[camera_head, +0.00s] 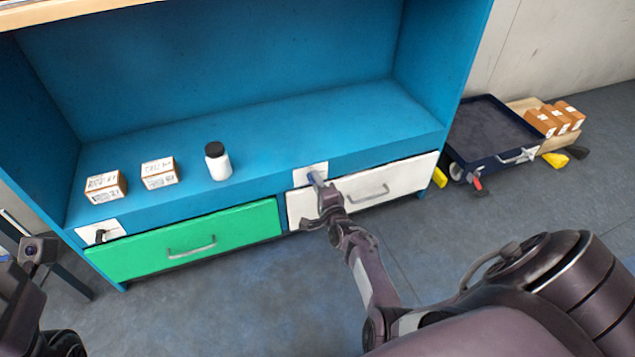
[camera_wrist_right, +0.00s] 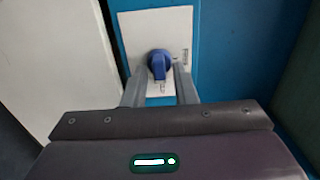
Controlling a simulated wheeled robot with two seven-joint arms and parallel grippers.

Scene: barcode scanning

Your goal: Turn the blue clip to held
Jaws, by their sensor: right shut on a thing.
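The blue clip (camera_head: 315,178) is a small knob on a white plate (camera_head: 302,175) at the shelf's front edge, above the white drawer. In the right wrist view the blue clip (camera_wrist_right: 159,64) stands out from its white plate (camera_wrist_right: 180,25), with its narrow grip pointing down the picture. My right gripper (camera_head: 322,190) is at the clip. In the wrist view its two fingers (camera_wrist_right: 160,82) lie on either side of the clip and are shut on it. My left gripper (camera_head: 38,250) is at the left edge; its fingers do not show clearly.
A green drawer (camera_head: 190,243) and a white drawer (camera_head: 385,187) sit under the blue shelf. Two small boxes (camera_head: 105,187) (camera_head: 159,173) and a white bottle (camera_head: 217,163) stand on it. A black clip (camera_head: 101,236) is at left. A dark cart (camera_head: 492,130) stands right.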

